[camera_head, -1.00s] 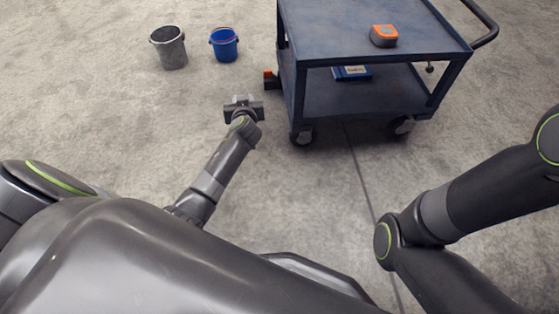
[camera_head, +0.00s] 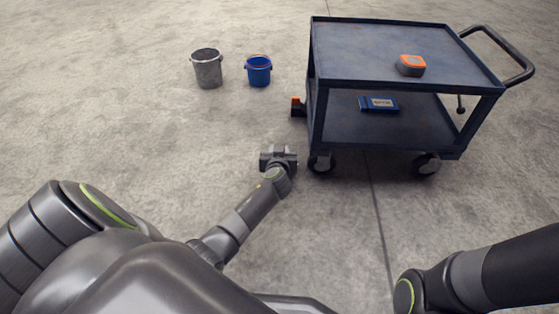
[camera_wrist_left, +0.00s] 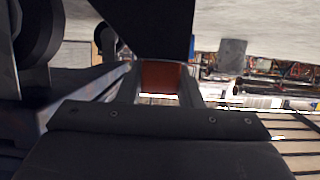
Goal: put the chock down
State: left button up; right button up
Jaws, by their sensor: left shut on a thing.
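My left gripper (camera_head: 278,160) is low over the floor, just left of the cart's near left wheel. In the left wrist view the fingers (camera_wrist_left: 160,85) are shut on the chock, which shows as a black wedge (camera_wrist_left: 140,25) with an orange-red part (camera_wrist_left: 160,77) between the fingers. In the head view the gripper hides the chock, and I cannot tell whether it touches the floor. A small black and orange block (camera_head: 298,107) sits apart from the gripper, beside the cart's left side. My right gripper is out of view.
The blue cart (camera_head: 390,45) stands to the right, with an orange and grey device (camera_head: 411,65) on top and a blue box (camera_head: 379,104) on its lower shelf. A grey bucket (camera_head: 207,70) and a blue bucket (camera_head: 258,72) stand behind. The floor left of the gripper is clear.

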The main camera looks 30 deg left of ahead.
pick_arm(q)
jog(key=shift+f+b, duration=0.8)
jog(key=shift+f, duration=0.6)
jog(key=shift+f, duration=0.15)
jog(key=o, duration=1.1)
jog(key=shift+c, duration=0.2)
